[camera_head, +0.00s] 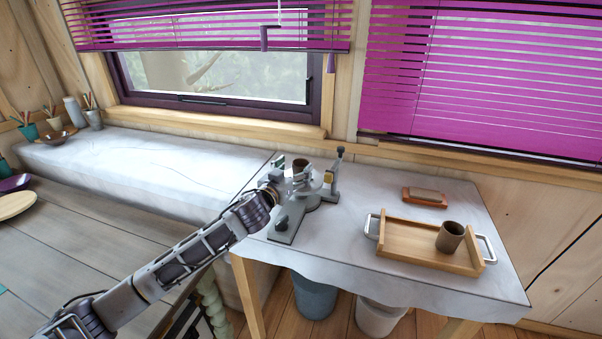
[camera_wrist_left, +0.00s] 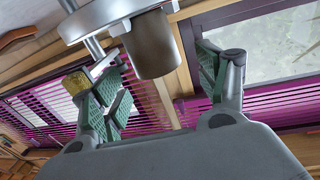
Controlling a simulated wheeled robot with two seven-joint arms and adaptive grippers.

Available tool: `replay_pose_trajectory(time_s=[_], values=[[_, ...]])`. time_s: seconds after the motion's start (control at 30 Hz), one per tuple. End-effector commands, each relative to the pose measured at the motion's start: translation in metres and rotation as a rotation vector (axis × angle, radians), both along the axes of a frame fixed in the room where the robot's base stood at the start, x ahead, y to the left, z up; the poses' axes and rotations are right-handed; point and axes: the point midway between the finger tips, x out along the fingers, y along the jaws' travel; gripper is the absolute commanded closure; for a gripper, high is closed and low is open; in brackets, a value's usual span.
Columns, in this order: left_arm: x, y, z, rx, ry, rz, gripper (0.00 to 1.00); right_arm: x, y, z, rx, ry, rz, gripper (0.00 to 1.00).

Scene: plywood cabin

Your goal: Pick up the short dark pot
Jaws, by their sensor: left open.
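A short dark brown pot (camera_head: 300,165) stands on the round grey plate of a metal stand (camera_head: 287,222) on the cloth-covered table. In the left wrist view the same pot (camera_wrist_left: 152,48) appears upside down, against the grey plate (camera_wrist_left: 105,18). My left gripper (camera_head: 291,174) reaches in from the left at the pot. In the wrist view its green-padded fingers (camera_wrist_left: 160,62) are open, with the pot between them and a gap on the right side. Whether the left finger touches it, I cannot tell. A second dark pot (camera_head: 450,237) stands in the wooden tray. My right gripper is not in view.
The wooden tray (camera_head: 405,253) with metal handles lies on the table's right part. A small reddish block holder (camera_head: 424,197) lies behind it. The window wall and purple blinds (camera_head: 480,80) rise close behind. Two bins (camera_head: 315,295) stand under the table.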

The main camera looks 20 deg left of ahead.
Motion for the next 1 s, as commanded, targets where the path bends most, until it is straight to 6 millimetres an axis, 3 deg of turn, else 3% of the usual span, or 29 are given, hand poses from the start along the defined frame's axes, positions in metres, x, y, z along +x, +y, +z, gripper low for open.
replay_pose_trajectory(time_s=[0.47, 1.0], values=[[0.005, -0.001, 0.0, 0.0, 0.0, 0.001, 0.26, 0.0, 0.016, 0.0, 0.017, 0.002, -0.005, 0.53], [0.042, -0.009, -0.003, 0.0, -0.001, 0.001, 0.26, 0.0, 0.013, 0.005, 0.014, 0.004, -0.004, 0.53]])
